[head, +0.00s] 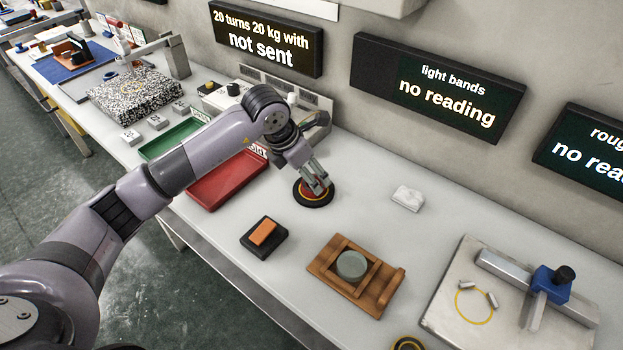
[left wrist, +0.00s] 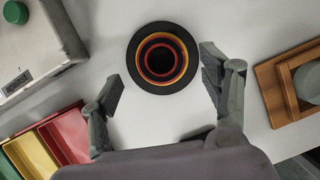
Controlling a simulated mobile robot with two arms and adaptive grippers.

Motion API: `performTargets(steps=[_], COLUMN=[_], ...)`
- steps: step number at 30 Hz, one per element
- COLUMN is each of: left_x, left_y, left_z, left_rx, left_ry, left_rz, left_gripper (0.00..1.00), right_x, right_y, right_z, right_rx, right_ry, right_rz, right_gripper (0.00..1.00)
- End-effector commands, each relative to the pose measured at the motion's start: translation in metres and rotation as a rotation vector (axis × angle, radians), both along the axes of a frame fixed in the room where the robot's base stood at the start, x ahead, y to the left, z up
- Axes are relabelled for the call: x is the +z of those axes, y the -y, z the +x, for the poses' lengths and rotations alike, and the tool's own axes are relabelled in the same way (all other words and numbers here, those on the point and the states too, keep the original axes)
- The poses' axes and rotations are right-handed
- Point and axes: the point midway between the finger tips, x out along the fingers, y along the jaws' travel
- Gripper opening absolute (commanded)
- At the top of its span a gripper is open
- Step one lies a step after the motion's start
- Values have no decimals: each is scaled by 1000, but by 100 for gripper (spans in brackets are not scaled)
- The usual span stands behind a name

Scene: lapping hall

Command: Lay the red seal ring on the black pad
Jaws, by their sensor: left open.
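The red seal ring (left wrist: 160,58) appears in the left wrist view as a red band around a black centre. It sits roughly concentric within a yellow-orange band on the round black pad (left wrist: 136,72). The pad also shows in the head view (head: 313,203), lying flat on the bench, with the ring partly hidden by my fingers. My left gripper (head: 318,182) is open above the pad. In the left wrist view its fingers (left wrist: 160,68) stand apart on either side of the pad, with nothing between them visibly gripped. My right gripper is not in view.
A red tray (head: 228,182) lies left of the pad. A black block with an orange piece (head: 263,233) and a wooden fixture (head: 330,278) with a grey disc stand in front. A white cloth (head: 407,197) lies to the right. Bare bench surrounds the pad.

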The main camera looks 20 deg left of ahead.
Motion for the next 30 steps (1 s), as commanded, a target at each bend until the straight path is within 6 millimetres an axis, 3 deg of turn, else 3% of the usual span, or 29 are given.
performTargets(steps=[6,12,25,28,30], left_x=[43,68,73,70,67], left_y=[-11,-16,-16,1,29], left_z=[-14,-23,-26,-30,-36], left_rx=[-1,-1,-2,-32,-76], left_ry=[4,2,-1,0,-1], left_rz=[1,1,-3,-60,-163], left_gripper=[70,70,70,70,70], right_x=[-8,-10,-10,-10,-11], right_y=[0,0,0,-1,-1], right_z=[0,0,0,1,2], right_rx=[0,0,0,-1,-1], right_ry=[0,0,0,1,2], right_rz=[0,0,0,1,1], right_gripper=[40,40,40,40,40])
